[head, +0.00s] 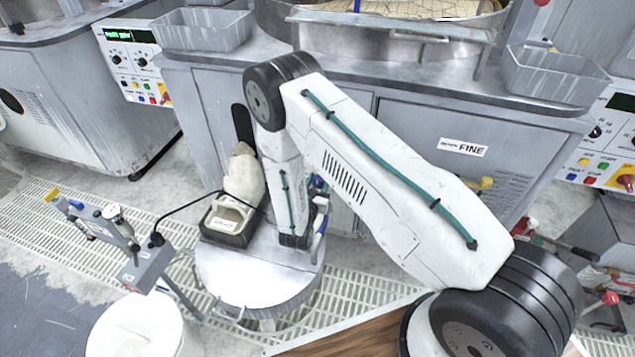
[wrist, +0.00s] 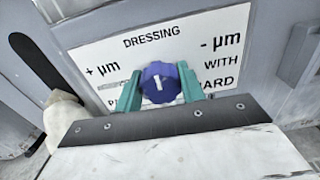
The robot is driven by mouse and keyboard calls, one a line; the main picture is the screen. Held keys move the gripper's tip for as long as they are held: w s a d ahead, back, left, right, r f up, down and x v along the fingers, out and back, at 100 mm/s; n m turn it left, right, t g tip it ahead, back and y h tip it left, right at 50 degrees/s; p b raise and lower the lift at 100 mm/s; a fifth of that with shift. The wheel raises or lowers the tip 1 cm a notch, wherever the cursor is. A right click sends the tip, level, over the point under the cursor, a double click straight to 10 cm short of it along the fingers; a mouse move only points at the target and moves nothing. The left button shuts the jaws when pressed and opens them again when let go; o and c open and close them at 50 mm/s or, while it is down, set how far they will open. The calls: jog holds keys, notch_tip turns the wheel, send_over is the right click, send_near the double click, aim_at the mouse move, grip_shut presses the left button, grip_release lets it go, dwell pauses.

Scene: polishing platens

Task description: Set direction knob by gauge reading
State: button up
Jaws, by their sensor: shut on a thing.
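A blue knob (wrist: 155,75) with a white pointer line sits on a white label plate (wrist: 115,47) in the wrist view. The plate reads "DRESSING", with "+ µm" on the left and "- µm" on the right. The pointer line stands close to upright. My gripper (wrist: 158,84) has its teal fingers on both sides of the knob, shut on it. Part of the lower label is hidden behind the fingers and knob. In the head view my arm hides most of the knob area. A small dial-like gauge (head: 113,212) is on a stand at the left; its reading is too small to tell.
A round-topped stool (head: 225,275) holds a black box (head: 228,238) and a pale cloth-like bundle (head: 245,175). A white bucket (head: 135,325) stands at the front left. Control panels (head: 138,65) with small knobs and buttons flank the grey FINE cabinet (head: 430,115).

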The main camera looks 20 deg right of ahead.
jog(key=shift+a+m, duration=0.1)
jog(key=shift+m, duration=0.2)
jog(key=m, duration=0.3)
jog(key=shift+m, duration=2.5)
jog(key=o, duration=1)
jog(key=shift+s, duration=0.1)
jog(key=v, duration=0.7)
jog(key=shift+s+a, duration=0.15)
jog(key=shift+s, duration=0.1)
